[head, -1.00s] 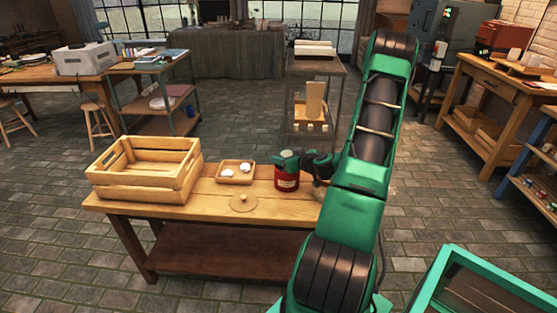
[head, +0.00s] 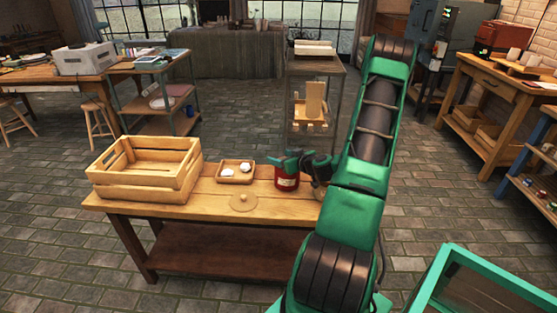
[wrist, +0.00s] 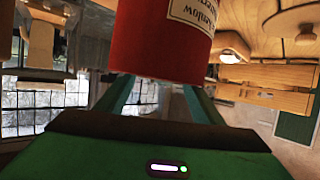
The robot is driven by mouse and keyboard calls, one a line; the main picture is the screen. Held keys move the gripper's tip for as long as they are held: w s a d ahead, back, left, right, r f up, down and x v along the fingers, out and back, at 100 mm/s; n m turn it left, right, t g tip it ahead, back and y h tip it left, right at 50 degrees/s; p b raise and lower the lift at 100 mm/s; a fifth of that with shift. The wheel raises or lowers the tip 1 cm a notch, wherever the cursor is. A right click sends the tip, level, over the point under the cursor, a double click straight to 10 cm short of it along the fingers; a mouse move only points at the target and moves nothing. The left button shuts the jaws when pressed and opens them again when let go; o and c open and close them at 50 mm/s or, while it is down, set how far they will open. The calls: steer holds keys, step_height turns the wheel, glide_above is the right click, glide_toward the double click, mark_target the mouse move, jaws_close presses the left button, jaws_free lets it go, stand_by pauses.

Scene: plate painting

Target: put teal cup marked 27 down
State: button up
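A red can (head: 287,180) with a pale label stands at the right part of the wooden table. In the wrist view the same can (wrist: 160,42) fills the upper middle, with its label upside down. My gripper (head: 283,161) reaches in from the right, level with the can's top. In the wrist view its two green fingers stand apart, and their tips are hidden behind the can. I cannot tell whether anything is between them. I cannot make out a teal cup or a number 27 in either view.
On the wooden table (head: 215,208), an empty crate (head: 143,187) stands at the left. A small tray (head: 236,178) holds white pieces. A round disc with a knob (head: 243,203) lies in front of it. Bare wood shows between the disc and the crate.

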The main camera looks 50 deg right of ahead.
steer(key=shift+s+d+f, duration=0.1)
steer(key=shift+s+f, duration=0.4)
steer(key=shift+f, duration=0.05)
steer(key=shift+r, duration=0.25)
steer(key=r+v, duration=0.1)
steer(key=v, duration=1.1)
steer(key=s+a+r+n+g+y, duration=0.15)
steer(key=a+n+g+y, duration=0.45)
steer(key=a, duration=1.1)
steer(key=s+a+r+m+g+h, duration=0.1)
steer(key=s+a+r+m+g, duration=0.2)
steer(key=s, duration=0.6)
steer(key=s+a+r+m+g+h, duration=0.2)
steer(key=s+a+r+m+g, duration=0.2)
steer(key=s+r+m, duration=0.3)
step_height(320, 180, up, 3)
steer(key=shift+s+a+r, duration=0.1)
steer(key=shift+s+a, duration=0.1)
steer(key=shift+s, duration=0.9)
